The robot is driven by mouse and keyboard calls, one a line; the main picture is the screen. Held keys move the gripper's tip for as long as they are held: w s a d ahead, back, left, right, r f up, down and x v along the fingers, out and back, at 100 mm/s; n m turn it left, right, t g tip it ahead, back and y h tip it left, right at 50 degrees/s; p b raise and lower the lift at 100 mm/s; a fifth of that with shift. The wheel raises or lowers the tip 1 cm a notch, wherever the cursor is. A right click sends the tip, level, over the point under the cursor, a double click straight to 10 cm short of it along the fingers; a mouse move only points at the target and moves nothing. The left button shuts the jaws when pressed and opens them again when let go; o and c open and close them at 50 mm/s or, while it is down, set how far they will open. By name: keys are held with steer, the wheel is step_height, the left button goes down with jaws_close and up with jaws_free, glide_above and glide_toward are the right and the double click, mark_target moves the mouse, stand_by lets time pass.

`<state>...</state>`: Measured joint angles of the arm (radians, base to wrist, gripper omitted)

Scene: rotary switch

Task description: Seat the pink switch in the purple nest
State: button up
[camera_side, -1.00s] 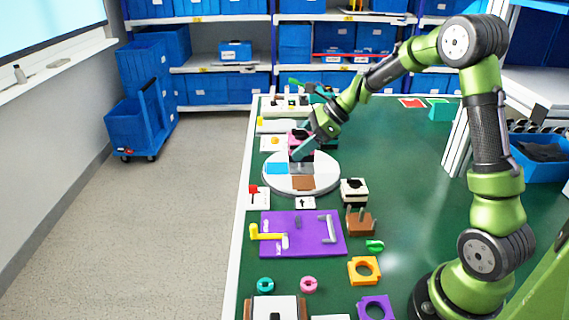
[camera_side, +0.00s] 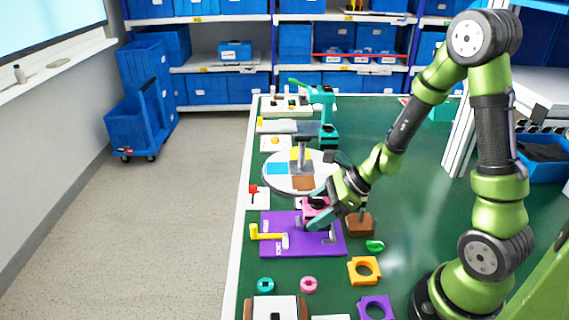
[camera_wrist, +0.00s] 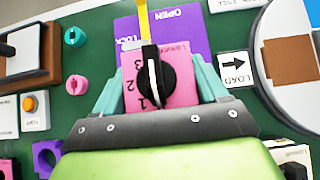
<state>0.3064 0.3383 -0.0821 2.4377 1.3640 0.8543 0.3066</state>
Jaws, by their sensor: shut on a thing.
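The pink switch (camera_side: 313,212) has a pink square face with numbers and a black knob with a white pointer. My gripper (camera_side: 318,209) is shut on it, with a teal finger on each side in the wrist view (camera_wrist: 158,82). The switch is over the right part of a purple plate (camera_side: 300,249), which carries a yellow handle (camera_side: 268,236) and pale upright parts. In the wrist view the plate (camera_wrist: 185,32) reads OPEN and LOCK, and the switch hides part of it. I cannot tell whether the switch touches the plate.
A white turntable (camera_side: 272,184) with coloured patches stands behind the plate. A brown block (camera_side: 361,224), a green piece (camera_side: 374,246), an orange ring block (camera_side: 364,270) and a purple ring block (camera_side: 375,308) lie to the right and front. Bare green table lies further right.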

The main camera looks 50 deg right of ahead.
steer(key=shift+f, duration=1.3)
steer(key=shift+f, duration=0.15)
steer(key=o, duration=1.1)
steer(key=shift+o, duration=0.2)
